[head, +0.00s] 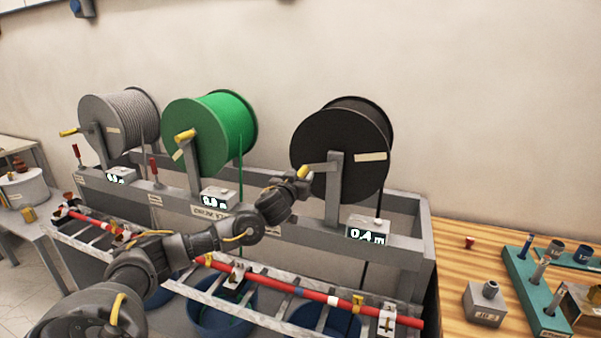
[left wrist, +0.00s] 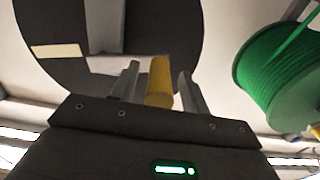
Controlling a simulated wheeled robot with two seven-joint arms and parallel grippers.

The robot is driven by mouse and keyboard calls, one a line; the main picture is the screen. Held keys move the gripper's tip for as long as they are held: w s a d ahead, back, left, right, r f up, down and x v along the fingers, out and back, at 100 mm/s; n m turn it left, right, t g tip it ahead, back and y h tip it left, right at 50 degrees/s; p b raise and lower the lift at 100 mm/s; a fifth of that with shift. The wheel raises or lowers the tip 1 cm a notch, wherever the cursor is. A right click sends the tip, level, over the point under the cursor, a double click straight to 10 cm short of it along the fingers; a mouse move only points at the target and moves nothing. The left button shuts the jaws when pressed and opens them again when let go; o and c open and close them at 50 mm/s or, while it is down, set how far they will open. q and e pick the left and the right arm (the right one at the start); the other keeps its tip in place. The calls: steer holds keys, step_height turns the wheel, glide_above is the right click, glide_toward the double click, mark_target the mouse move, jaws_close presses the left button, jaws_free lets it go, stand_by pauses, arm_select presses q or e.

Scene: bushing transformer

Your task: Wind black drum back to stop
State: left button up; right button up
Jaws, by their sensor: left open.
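The black drum (head: 342,150) stands at the right end of the reel rack and fills the upper left of the left wrist view (left wrist: 60,50). Its crank has a yellow handle (head: 303,172), on the drum's left side in the head view. The display (head: 367,236) below the drum reads 0.4 m. My left gripper (head: 301,182) is at the handle. In the left wrist view the yellow handle (left wrist: 159,82) stands between the two open fingers, and no grip on it shows. My right gripper is not in view.
A green drum (head: 210,132) and a grey drum (head: 120,125) stand to the left on the same rack. A red rod (head: 285,290) crosses the rack front above blue tubs (head: 220,312). A wooden table (head: 455,260) with fittings is at right.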

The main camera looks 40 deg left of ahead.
arm_select(q)
steer(key=shift+w, duration=0.15)
jaws_close()
steer(key=shift+d+f+b, duration=0.15)
steer(key=shift+f+b, duration=0.4)
steer(key=shift+f, duration=0.25)
jaws_free()
steer(key=shift+r, duration=0.15)
